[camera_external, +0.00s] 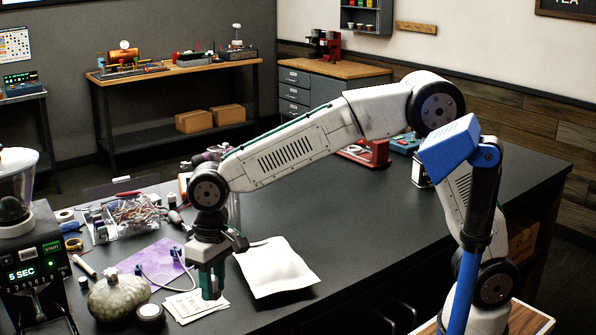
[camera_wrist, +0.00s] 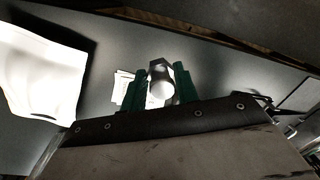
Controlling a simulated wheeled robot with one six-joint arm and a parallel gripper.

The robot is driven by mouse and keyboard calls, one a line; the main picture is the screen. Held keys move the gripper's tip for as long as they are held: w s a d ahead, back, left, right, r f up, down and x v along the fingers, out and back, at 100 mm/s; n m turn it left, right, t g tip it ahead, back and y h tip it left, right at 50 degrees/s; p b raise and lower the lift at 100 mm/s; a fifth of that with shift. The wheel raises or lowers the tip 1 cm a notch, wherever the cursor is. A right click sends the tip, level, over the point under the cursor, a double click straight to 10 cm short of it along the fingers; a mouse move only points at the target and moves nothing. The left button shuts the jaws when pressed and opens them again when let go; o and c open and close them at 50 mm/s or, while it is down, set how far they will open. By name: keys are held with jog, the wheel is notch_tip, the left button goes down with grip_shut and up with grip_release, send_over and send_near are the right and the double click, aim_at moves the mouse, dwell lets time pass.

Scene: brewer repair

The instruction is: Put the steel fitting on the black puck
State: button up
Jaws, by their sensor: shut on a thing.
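My gripper (camera_external: 209,282) points down over the near left part of the dark counter, above or at some white paper sheets. Its green fingers (camera_wrist: 160,80) are shut on the steel fitting (camera_wrist: 161,92), which shows in the wrist view as a bright round end between them. In the external view the fingers hide most of the fitting. A small dark round thing with a pale top (camera_external: 150,313), which looks like the black puck, sits on the counter to the left of my gripper, apart from it. I cannot make out the puck in the wrist view.
White paper sheets (camera_external: 183,306) lie under my gripper. A grey-green lumpy bag (camera_external: 118,297), a purple mat (camera_external: 140,259) with a cable, and a coffee grinder (camera_external: 35,270) stand left. The counter's middle is clear.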

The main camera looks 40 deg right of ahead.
jog(key=shift+f, duration=0.6)
jog(key=shift+w+a+f, duration=0.2)
send_over(149, 311)
jog(key=shift+w+d+f, duration=0.1)
jog(key=shift+d+f, duration=0.1)
jog(key=shift+f, duration=2.3)
jog(key=shift+f, duration=0.1)
jog(key=o, duration=1)
jog(key=r, duration=0.8)
jog(key=d+r, duration=0.1)
jog(key=r, duration=0.3)
jog(key=shift+w+r, duration=0.1)
jog(key=shift+w, duration=0.15)
